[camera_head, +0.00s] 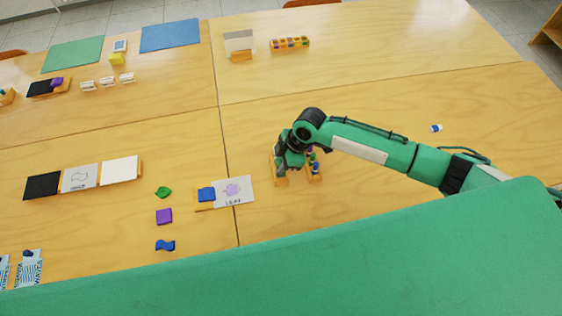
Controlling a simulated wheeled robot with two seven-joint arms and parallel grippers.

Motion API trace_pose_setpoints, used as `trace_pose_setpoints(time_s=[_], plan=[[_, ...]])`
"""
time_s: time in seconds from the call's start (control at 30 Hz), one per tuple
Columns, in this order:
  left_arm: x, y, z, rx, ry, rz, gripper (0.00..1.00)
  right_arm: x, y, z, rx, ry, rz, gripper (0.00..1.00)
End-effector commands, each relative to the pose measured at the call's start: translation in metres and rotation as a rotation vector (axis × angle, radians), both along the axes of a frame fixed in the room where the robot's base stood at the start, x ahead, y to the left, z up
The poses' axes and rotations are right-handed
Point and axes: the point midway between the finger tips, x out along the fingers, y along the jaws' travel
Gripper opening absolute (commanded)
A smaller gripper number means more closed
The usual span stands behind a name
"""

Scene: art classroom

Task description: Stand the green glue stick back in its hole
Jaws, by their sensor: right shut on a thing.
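My right gripper (287,163) reaches in from the right and points down at a small orange wooden holder (281,180) on the table. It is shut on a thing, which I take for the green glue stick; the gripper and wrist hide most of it. Small coloured caps, one of them blue (316,168), show at the holder's right side, beside the fingers. The hole and whether the stick is inside it are hidden. My left gripper is not in view.
A small white and blue piece (436,128) lies on the table to the right. A picture card (238,191) with a blue block (206,194) lies just left of the holder. Green, purple and blue pieces lie further left.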

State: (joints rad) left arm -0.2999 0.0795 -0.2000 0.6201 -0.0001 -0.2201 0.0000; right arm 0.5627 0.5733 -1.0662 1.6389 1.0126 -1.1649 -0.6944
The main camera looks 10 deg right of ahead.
Motion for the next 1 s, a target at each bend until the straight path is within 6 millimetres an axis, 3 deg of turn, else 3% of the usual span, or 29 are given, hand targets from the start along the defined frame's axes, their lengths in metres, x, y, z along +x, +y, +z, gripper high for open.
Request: trace_pose_setpoints(time_s=[1.0], plan=[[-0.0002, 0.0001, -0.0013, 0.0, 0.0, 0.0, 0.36, 0.0001, 0.0005, -0.0073, 0.001, -0.001, 0.0, 0.01]])
